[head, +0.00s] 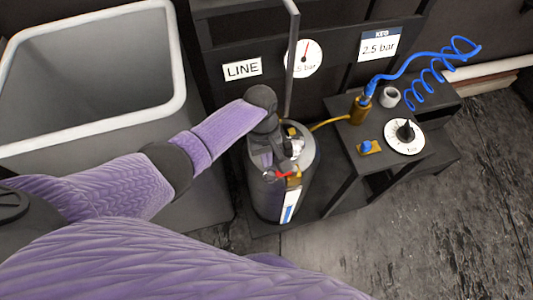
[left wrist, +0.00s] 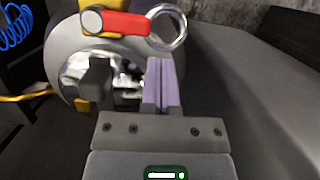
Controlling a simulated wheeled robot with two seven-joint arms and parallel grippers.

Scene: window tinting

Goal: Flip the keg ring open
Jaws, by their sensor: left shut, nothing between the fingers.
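The keg (head: 265,195) is a dark grey cylinder with a lighter top, standing on a low dark base below the panel. A red lever (head: 283,174) shows at its top beside a yellow fitting. In the left wrist view the keg ring (left wrist: 167,27) is a shiny metal loop at the right end of the red lever (left wrist: 122,23). My left gripper (left wrist: 162,65) is shut and empty, its purple fingers close below the ring in the picture; I cannot tell whether they touch it. In the head view my left gripper (head: 282,160) is over the keg top, partly hiding it. My right gripper is out of view.
A big grey bin (head: 90,75) with a white rim stands left of the keg. A dark stand (head: 370,160) on the right carries a dial (head: 404,136), a brass fitting and a blue coiled hose (head: 425,75). A yellow hose (head: 328,123) runs to the keg.

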